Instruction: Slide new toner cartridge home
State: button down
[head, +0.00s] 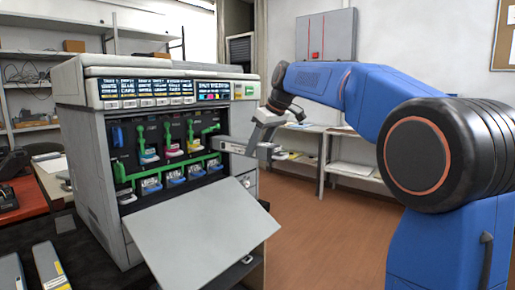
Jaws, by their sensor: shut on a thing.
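The printer (85,95) stands at left centre with its front door (205,235) folded down and its toner bay (130,150) exposed. The bay holds a row of coloured cartridge ends with green levers, yellow and magenta among them. My gripper (262,146) is at the right side of the bay opening, shut on a grey toner cartridge (232,147). The cartridge lies roughly level and points left toward the rightmost part of the bay. Its far end is close to the bay; I cannot tell whether it is inside a slot. The fingertips are small and partly hidden.
Two long grey and yellow cartridges (48,266) lie on the dark table at bottom left. The lowered door juts out below my gripper. A side table (350,171) with papers stands against the back wall. The floor (310,230) right of the printer is clear.

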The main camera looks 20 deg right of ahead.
aim_at(241, 140)
jog(key=shift+w+a, duration=0.15)
jog(key=shift+w, duration=0.05)
dwell(0.6)
jog(key=shift+w+a, duration=0.55)
jog(key=shift+w, duration=0.2)
jog(key=shift+w, duration=0.1)
jog(key=shift+w+a, duration=0.7)
jog(key=shift+w, duration=0.15)
jog(key=shift+w, duration=0.1)
dwell(0.6)
jog(key=shift+w+a, duration=0.55)
jog(key=shift+w, duration=0.15)
jog(key=shift+w+a, duration=0.5)
jog(key=shift+w, duration=0.2)
dwell(0.3)
jog(key=c, duration=0.8)
grip_release()
jog(key=shift+f, duration=0.1)
jog(key=shift+c, duration=0.2)
